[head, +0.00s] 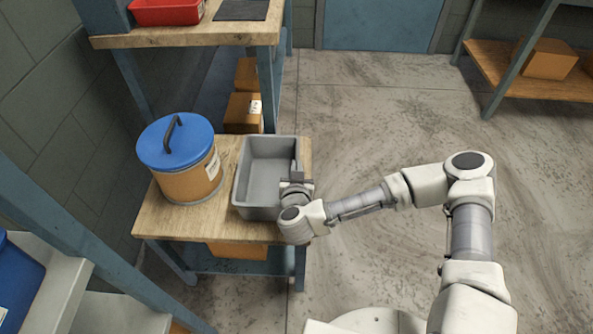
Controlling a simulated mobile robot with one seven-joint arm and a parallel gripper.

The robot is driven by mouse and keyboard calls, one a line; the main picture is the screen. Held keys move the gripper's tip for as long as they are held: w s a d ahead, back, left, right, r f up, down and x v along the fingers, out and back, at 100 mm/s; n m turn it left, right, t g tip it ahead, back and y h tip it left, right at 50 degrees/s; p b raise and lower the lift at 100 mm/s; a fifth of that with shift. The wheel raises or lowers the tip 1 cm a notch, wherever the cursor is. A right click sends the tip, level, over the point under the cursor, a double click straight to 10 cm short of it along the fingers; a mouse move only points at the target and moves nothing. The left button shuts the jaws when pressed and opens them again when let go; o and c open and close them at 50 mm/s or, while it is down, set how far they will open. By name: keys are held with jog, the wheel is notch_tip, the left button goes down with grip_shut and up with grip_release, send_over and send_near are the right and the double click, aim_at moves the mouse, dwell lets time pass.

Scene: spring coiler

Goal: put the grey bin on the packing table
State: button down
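The grey bin (268,170) is empty and upright at the right side of a low wooden-topped table (185,222) in the head view. It appears to rest on the tabletop, though a small gap below it could not be seen from here. My gripper (297,172) is at the bin's right wall, near its front corner, with the fingers at the rim. The fingers are small and partly hidden by my wrist, so I cannot tell whether they are closed on the wall. No label shows which table is the packing table.
A blue-lidded drum (187,161) stands left of the bin. Behind is a higher wooden bench (190,37) with a red bin (166,10) and dark mat (242,9). Cardboard boxes (242,112) sit below it. A shelf stands at upper right. The floor (380,110) is clear.

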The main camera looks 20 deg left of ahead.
dwell(0.3)
jog(key=c, duration=1)
grip_release()
jog(key=shift+f, duration=0.15)
jog(key=shift+c, duration=0.2)
jog(key=p+v, duration=0.4)
jog(key=v, duration=0.8)
